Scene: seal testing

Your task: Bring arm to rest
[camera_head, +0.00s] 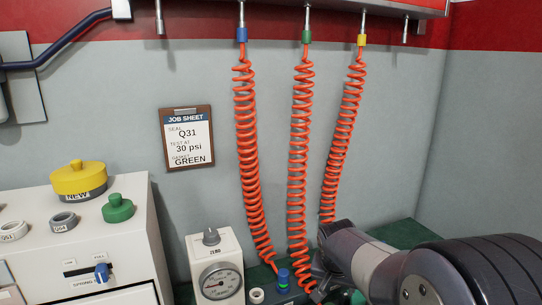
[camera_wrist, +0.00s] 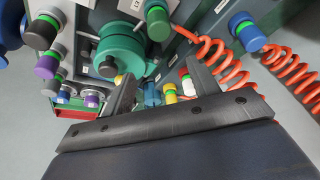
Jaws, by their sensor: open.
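My gripper (camera_wrist: 164,84) shows in the wrist view with its two dark fingers spread apart and nothing between them. In the head view my arm (camera_head: 378,268) reaches in from the lower right, low over the bench, its end close to the bottom of the orange coiled hoses. The fingertips are hard to make out there. In the wrist view, a teal round part (camera_wrist: 120,56) and several coloured cylindrical fittings lie beyond the fingers. I cannot tell whether the fingers touch any of them.
Three coiled hoses, blue-topped (camera_head: 247,130), green-topped (camera_head: 301,130) and yellow-topped (camera_head: 346,130), hang close to my arm. A gauge box (camera_head: 217,262) stands left of it. A white cabinet (camera_head: 120,240) carries a yellow pot (camera_head: 78,178) and green part (camera_head: 117,208). A job sheet (camera_head: 187,139) hangs behind.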

